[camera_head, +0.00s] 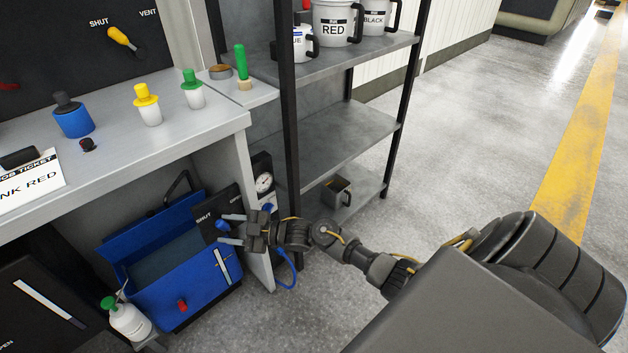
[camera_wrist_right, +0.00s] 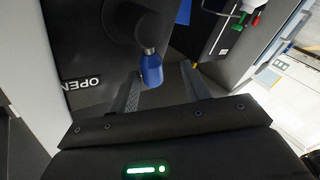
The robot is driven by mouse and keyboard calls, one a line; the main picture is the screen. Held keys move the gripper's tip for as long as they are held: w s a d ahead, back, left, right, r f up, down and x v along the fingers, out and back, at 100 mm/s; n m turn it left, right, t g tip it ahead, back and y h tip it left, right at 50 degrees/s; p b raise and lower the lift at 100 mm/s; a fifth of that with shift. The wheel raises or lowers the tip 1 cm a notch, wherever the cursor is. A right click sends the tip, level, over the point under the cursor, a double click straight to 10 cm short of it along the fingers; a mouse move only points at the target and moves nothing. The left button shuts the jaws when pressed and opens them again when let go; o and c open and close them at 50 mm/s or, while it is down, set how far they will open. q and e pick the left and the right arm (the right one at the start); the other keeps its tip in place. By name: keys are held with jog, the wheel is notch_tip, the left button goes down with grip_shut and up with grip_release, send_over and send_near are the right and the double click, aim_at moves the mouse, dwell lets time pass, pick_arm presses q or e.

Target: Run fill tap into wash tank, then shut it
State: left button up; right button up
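The blue wash tank (camera_head: 190,290) stands low under the bench, with a pale sight strip (camera_head: 222,266) on its front. I cannot tell its water level. The fill tap's blue handle (camera_head: 221,225) is on a dark panel (camera_head: 205,210) marked SHUT, at the tank's right end. My right gripper (camera_head: 226,230) is open at the handle. In the right wrist view the blue handle (camera_wrist_right: 151,68) hangs between the two spread fingers of the right gripper (camera_wrist_right: 162,92), with gaps beside it. The panel's OPEN label (camera_wrist_right: 82,83) shows upside down. My left gripper is not in view.
The bench leg (camera_head: 248,210) and a dial gauge (camera_head: 264,183) are close to my right gripper. A shelf rack (camera_head: 345,140) with ink pots stands right of it. A green-capped bottle (camera_head: 130,322) stands left of the tank. Open floor lies to the right.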

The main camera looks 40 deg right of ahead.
jog(key=p+v, duration=0.1)
jog(key=v, duration=0.9)
jog(key=s+d+f+m+g+h+p, duration=0.2)
jog(key=s+f+m+h+p, duration=0.2)
jog(key=s+f+p, duration=0.2)
jog(key=s+d+f+m+g+h+p, duration=0.2)
jog(key=s+f+m+h+p, duration=0.3)
jog(key=s+f, duration=0.6)
jog(key=shift+s+d+f+g+p, duration=0.45)
jog(key=shift+f+p, duration=0.7)
jog(key=shift+f, duration=0.9)
jog(key=shift+w+d, duration=0.1)
jog(key=shift+w, duration=0.05)
